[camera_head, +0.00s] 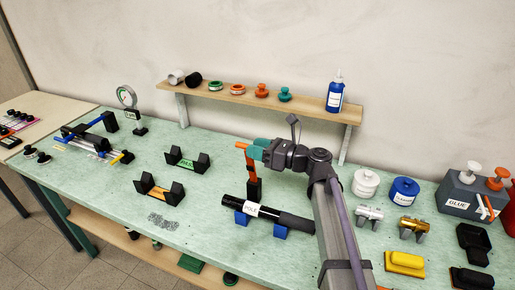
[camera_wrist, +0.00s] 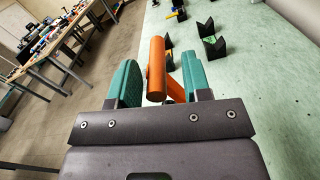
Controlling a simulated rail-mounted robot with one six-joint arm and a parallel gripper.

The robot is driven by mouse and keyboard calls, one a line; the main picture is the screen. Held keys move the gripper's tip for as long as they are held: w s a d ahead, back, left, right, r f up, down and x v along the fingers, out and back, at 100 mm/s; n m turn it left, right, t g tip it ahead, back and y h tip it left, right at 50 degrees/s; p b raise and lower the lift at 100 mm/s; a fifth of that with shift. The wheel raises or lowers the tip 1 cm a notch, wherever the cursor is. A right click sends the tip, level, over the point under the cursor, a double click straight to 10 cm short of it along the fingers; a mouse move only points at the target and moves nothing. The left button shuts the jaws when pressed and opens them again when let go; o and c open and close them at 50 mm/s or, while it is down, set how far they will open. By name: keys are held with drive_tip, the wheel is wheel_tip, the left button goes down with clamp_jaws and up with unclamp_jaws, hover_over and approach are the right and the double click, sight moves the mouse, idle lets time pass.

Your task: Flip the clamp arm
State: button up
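The orange clamp arm (camera_head: 251,168) stands upright on a black base (camera_head: 254,189), with an orange bar handle (camera_head: 242,146) at its top. My gripper (camera_head: 256,149) is at the top of the clamp, its teal fingers level with the handle. In the wrist view, the orange handle (camera_wrist: 156,70) lies between the two fingers of my gripper (camera_wrist: 160,80), with a gap showing on its right and a narrower one on its left. The gripper looks open around the handle. A black tube labelled POLE (camera_head: 285,219) lies on blue supports (camera_head: 241,218) in front of the clamp.
Black V-blocks (camera_head: 201,163) stand to the left on the green bench. White (camera_head: 366,184) and blue (camera_head: 404,191) jars and small metal fittings (camera_head: 369,214) stand to the right. A wall shelf (camera_head: 230,97) runs behind.

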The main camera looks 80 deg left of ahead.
drive_tip(key=v, duration=1)
drive_tip(key=shift+w+d, duration=0.2)
drive_tip(key=shift+w, duration=0.15)
